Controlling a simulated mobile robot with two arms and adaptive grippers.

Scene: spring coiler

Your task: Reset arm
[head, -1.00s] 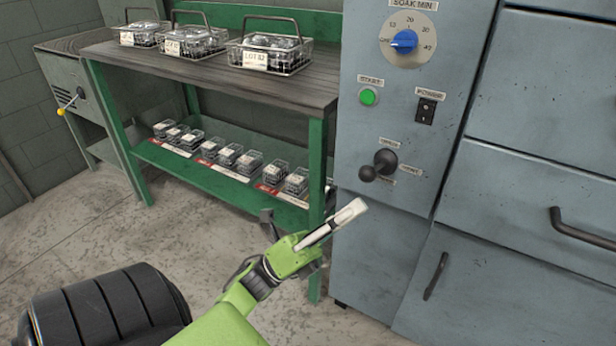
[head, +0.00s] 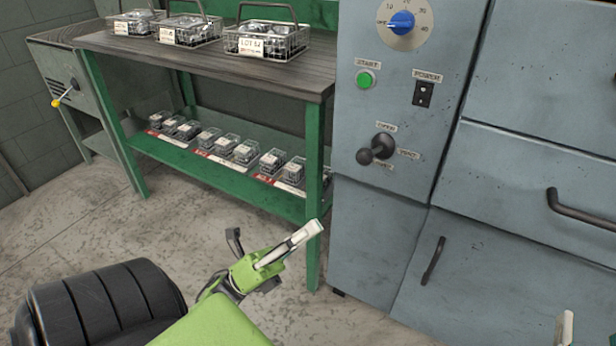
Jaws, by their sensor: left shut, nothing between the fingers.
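My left arm comes in from the bottom left, with a green wrist. My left gripper (head: 305,235) is shut and empty, its pale fingers pointing up and to the right. It shows in front of the floor and the near leg of the green bench, touching nothing that I can see. A pale fingertip at the bottom right edge looks like part of my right gripper (head: 565,328); the rest of it is out of frame.
A grey cabinet (head: 385,215) with a blue dial (head: 402,23), green button (head: 366,80) and black lever (head: 377,149) stands right of the green bench (head: 317,140). Wire baskets (head: 266,41) stand on the bench, small boxes on its lower shelf (head: 165,153). Floor is clear below.

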